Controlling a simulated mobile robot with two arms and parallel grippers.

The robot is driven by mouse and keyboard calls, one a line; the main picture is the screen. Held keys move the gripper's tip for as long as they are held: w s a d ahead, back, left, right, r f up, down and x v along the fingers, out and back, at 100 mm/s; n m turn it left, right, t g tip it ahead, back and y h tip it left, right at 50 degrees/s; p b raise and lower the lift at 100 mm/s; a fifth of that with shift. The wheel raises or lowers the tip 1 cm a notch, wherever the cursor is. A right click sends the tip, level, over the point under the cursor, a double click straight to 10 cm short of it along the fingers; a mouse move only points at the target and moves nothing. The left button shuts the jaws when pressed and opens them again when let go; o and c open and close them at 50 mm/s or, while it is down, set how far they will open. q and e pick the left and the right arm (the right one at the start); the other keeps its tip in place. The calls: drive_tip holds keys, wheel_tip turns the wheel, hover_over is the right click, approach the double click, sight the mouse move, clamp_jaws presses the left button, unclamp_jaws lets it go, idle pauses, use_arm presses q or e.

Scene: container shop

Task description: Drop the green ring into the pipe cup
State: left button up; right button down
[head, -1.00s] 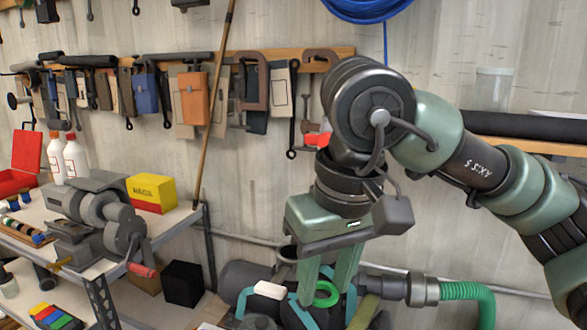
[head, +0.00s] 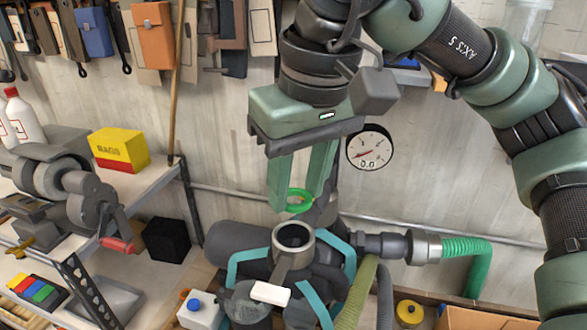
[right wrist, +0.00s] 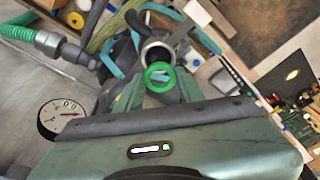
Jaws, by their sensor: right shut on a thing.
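The green ring (head: 299,201) is held between the fingertips of my right gripper (head: 298,198), which is shut on it. The pipe cup (head: 293,236) is a dark, open-topped round cup with a grey rim on the pipe assembly. In the head view the ring hangs just above the cup, apart from it. In the right wrist view the ring (right wrist: 160,77) sits between the fingers, and the cup (right wrist: 157,52) shows just beyond it, partly covered by the ring. My left gripper is in neither view.
A round gauge (head: 370,147) is behind the right gripper. Teal hoops (head: 246,266) and a green hose (head: 470,250) surround the cup. A white block (head: 270,293) is on the front of the assembly. A workbench with a grey machine (head: 70,195) stands left.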

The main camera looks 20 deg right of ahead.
drive_tip(key=shift+x, duration=1.1)
drive_tip(key=b+x, duration=0.2)
drive_tip(key=x, duration=0.1)
drive_tip(key=shift+d+f+b, duration=0.15)
drive_tip(key=shift+f+b, duration=0.15)
drive_tip(key=shift+b, duration=0.1)
drive_tip(key=shift+s+f, duration=0.1)
drive_tip(key=shift+f, duration=0.1)
use_arm(q)
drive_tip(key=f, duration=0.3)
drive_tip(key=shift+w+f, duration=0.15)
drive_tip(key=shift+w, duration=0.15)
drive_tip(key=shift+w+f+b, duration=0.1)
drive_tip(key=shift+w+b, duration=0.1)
drive_tip(key=shift+b, duration=0.1)
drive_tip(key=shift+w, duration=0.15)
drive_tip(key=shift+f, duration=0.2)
